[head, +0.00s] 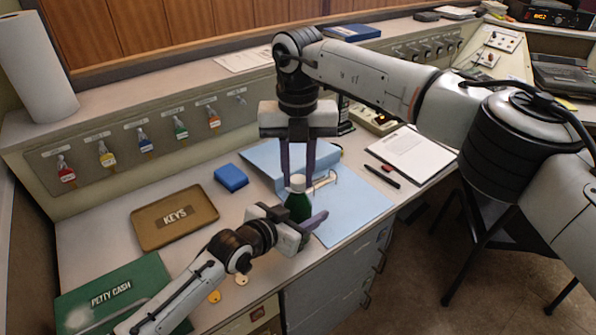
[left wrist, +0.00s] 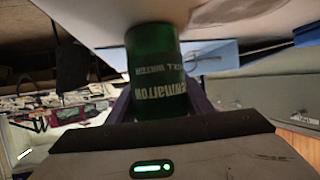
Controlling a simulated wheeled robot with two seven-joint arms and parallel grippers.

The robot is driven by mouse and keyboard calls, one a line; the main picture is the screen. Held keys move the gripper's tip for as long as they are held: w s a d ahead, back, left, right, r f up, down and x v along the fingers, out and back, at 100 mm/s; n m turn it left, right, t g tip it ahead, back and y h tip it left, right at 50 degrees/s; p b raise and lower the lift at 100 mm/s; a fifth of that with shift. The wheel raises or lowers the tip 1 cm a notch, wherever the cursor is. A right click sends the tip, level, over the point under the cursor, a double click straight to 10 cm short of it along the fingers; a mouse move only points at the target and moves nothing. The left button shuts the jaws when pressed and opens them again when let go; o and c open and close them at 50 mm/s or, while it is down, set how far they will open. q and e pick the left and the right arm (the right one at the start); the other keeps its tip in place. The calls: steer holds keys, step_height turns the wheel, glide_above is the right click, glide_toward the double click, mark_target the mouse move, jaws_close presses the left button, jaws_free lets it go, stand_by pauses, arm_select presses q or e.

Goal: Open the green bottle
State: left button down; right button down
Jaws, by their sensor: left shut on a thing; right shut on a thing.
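The green bottle (head: 298,207) stands upright above the desk with its white cap (head: 298,183) on top. My left gripper (head: 303,216) comes in from the lower left and is shut on the bottle's body. In the left wrist view the bottle (left wrist: 155,65) sits between my fingers, with its pale lettering upside down. My right gripper (head: 298,174) points down from above and is shut on the cap, one finger on each side. Whether the cap is loose from the neck cannot be seen.
A light blue folder (head: 350,207) lies behind the bottle. A blue block (head: 231,178), a KEYS tray (head: 150,224) and a green PETTY CASH box (head: 135,283) are to the left. A clipboard (head: 417,152) and a pen (head: 382,176) are right. The desk's front edge is close.

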steer(key=n, duration=0.4)
steer(key=shift+n, duration=0.3)
steer(key=n, duration=0.8)
steer(key=shift+n, duration=0.4)
steer(key=n, duration=1.2)
steer(key=shift+n, duration=0.4)
steer(key=n, duration=0.8)
steer(key=shift+r, duration=0.1)
